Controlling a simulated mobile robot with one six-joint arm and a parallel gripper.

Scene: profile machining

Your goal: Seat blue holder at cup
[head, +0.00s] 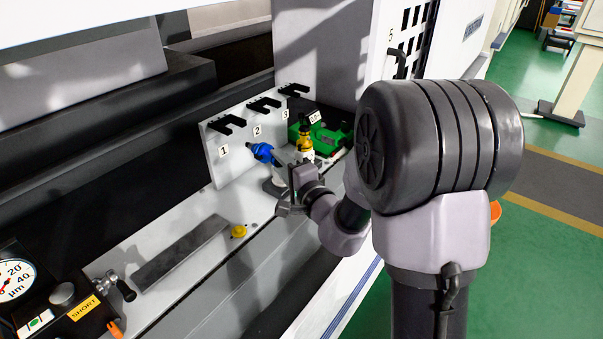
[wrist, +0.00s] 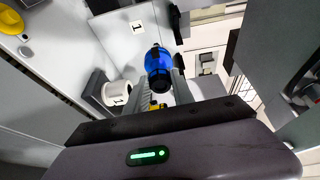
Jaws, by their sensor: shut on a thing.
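The blue holder (head: 261,152) is held in my gripper (head: 280,160), in front of the rack panel near numbers 1 and 2. In the wrist view the blue holder (wrist: 158,66) sits between my two fingers (wrist: 160,88), pointing away from my palm. In the head view a pale round base (head: 273,187), which looks like the cup, is partly hidden below my gripper.
The rack panel (head: 222,165) has several black forks (head: 228,124). A yellow holder (head: 305,146) stands beside a green fixture (head: 329,139). A yellow knob (head: 239,231) and a grey bar (head: 180,254) lie on the ledge, left of my arm. A dial gauge (head: 14,278) is front left.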

